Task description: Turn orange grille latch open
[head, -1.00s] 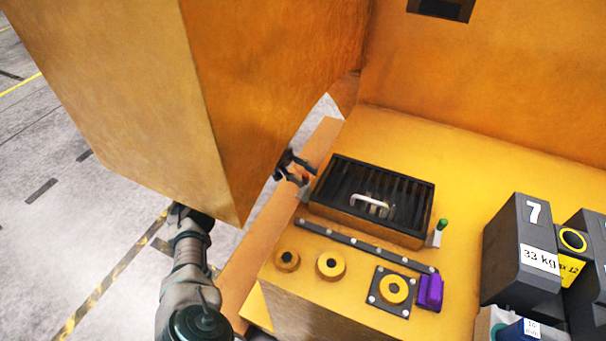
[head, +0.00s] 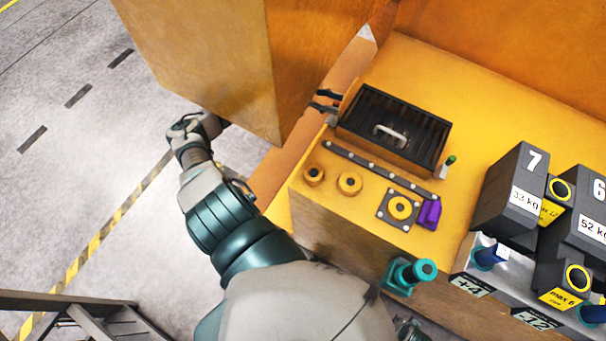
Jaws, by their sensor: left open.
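The black slatted grille (head: 418,118) lies in a brown-orange frame on the yellow deck, with a pale handle (head: 390,136) on top. A small upright green-tipped piece (head: 450,160) stands on a pale bracket at its right corner. A small grey bracket (head: 332,119) shows at its left edge. I cannot make out an orange latch against the orange surfaces. My left gripper (head: 327,100) is open at the grille's left side, beside that bracket, its dark fingers apart. The hanging orange block hides part of my forearm.
A large orange block (head: 215,60) stands over my left forearm. In front of the grille are a studded bar (head: 375,172), round yellow knobs (head: 349,183) and a purple block (head: 429,213). Dark numbered weights (head: 515,190) stand right. A teal fitting (head: 410,273) is on the front face.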

